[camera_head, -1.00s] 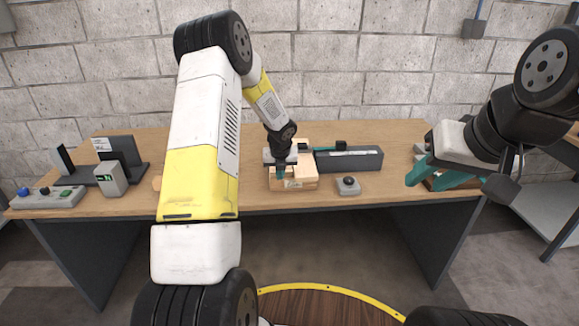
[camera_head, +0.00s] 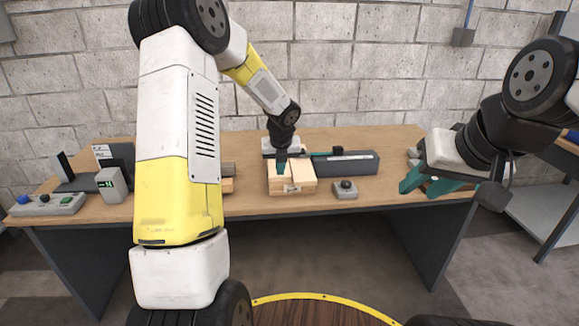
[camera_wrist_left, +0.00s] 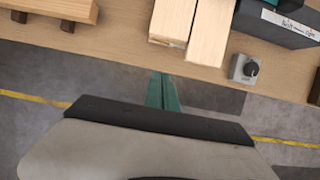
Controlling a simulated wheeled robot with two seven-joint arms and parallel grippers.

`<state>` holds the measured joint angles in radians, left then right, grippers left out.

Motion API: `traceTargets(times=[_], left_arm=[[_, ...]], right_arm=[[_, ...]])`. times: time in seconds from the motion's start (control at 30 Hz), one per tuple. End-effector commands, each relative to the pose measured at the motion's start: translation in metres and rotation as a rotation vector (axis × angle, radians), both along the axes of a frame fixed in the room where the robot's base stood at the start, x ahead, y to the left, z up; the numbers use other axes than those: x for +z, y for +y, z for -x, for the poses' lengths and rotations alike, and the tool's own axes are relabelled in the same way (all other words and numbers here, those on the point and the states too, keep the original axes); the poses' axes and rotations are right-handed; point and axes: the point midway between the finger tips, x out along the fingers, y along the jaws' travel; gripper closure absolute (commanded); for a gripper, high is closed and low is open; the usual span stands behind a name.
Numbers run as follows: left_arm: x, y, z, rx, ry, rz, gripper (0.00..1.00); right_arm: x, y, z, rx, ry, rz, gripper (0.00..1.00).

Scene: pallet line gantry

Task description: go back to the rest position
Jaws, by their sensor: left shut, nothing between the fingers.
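My left gripper (camera_head: 281,167) is shut and empty. In the head view its teal fingers overlap the small wooden pallet (camera_head: 292,187) in the middle of the table. In the left wrist view the closed teal fingers (camera_wrist_left: 162,92) show over the grey floor, just off the front edge of the table, apart from the pale wooden boards (camera_wrist_left: 209,32). My right gripper (camera_head: 428,184) hangs at the right end of the table with its teal fingers spread, nothing visible between them.
The wooden table (camera_head: 255,205) carries a grey box (camera_head: 347,167), a small box with a black knob (camera_head: 345,190), a control panel (camera_head: 46,204) and a display unit (camera_head: 112,185). Another wooden piece (camera_wrist_left: 52,8) lies left of the boards.

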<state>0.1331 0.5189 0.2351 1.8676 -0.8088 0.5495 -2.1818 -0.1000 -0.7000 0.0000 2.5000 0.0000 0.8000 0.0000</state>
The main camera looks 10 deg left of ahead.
Motion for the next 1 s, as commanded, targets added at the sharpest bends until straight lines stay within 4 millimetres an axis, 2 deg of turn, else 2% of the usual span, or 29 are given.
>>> traceTargets(times=[0.33, 0.47, 0.57, 0.7, 0.9, 1.0], left_arm=[[0.004, 0.000, 0.002, 0.017, -0.003, 0.006, 1.00], [0.032, 0.002, 0.017, 0.171, -0.035, 0.059, 1.00], [0.070, 0.006, 0.044, 0.417, -0.079, 0.150, 1.00], [0.123, 0.008, 0.097, 0.844, -0.145, 0.340, 1.00], [0.174, 0.004, 0.181, 1.453, -0.192, 0.665, 1.00], [0.189, -0.002, 0.224, 1.751, -0.177, 0.844, 1.00]], right_arm=[[0.000, 0.000, 0.000, 0.000, 0.000, 0.000, 0.64], [0.000, 0.000, 0.000, 0.000, 0.000, 0.000, 0.64], [0.000, 0.000, 0.000, 0.000, 0.000, 0.000, 0.64], [0.000, 0.000, 0.000, 0.000, 0.000, 0.000, 0.64], [0.000, 0.000, 0.000, 0.000, 0.000, 0.000, 0.64], [0.000, 0.000, 0.000, 0.000, 0.000, 0.000, 0.64]])
